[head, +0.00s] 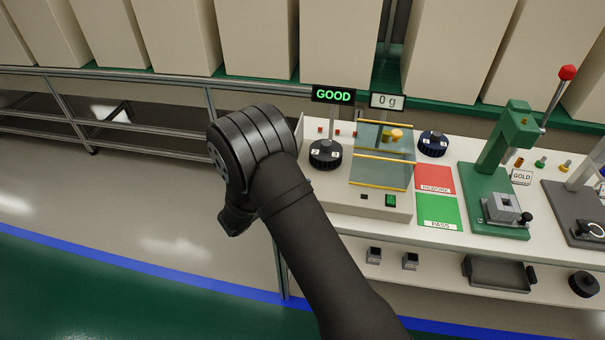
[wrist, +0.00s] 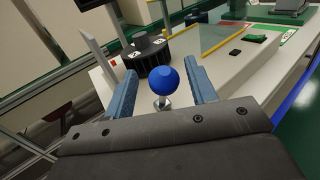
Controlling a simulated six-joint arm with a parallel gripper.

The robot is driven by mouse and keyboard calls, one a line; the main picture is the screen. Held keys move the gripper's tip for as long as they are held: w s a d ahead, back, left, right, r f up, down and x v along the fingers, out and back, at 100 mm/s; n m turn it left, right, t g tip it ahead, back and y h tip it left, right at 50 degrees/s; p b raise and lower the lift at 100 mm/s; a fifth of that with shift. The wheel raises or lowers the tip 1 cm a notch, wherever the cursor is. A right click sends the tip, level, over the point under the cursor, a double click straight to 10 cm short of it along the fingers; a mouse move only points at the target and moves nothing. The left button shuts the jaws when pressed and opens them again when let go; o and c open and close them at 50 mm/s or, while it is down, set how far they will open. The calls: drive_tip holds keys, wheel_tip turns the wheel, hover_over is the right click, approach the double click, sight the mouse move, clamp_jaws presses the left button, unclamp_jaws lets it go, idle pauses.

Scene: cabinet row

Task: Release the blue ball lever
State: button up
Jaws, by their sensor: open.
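The blue ball lever (wrist: 166,81) shows in the wrist view as a blue ball on a short metal stem. It stands near the corner of the white test station. My gripper (wrist: 164,84) is open, with one blue finger on each side of the ball. Gaps show between the ball and both fingers, so it appears untouched. In the head view my arm hides the lever and the gripper's fingertips. A lit green "GOOD" sign (head: 333,94) and a "0 g" display (head: 386,101) stand above the station (head: 385,203).
A black dial (head: 325,154) and a clear guard with yellow edges (head: 383,154) are close to the lever. Red rework (head: 434,178) and green pass (head: 438,211) pads lie to the right. A green press (head: 505,145) stands beyond them. Open floor is at left.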

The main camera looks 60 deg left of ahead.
drive_tip(key=shift+w+a, duration=0.15)
drive_tip(key=shift+w, duration=0.7)
drive_tip(key=shift+w+a, duration=0.1)
drive_tip(key=shift+w, duration=0.7)
clamp_jaws()
drive_tip(key=shift+s+d+f+m+t, duration=0.1)
drive_tip(key=shift+s+d+m+t, duration=0.1)
drive_tip(key=shift+s+m+t, duration=0.3)
drive_tip(key=shift+f, duration=0.1)
drive_tip(key=shift+c, duration=0.7)
unclamp_jaws()
drive_tip(key=shift+o, duration=0.7)
drive_tip(key=shift+w, duration=0.1)
drive_tip(key=s+d+f, duration=0.1)
drive_tip(key=s+d, duration=0.2)
drive_tip(key=s, duration=1.4)
drive_tip(key=shift+f, duration=0.25)
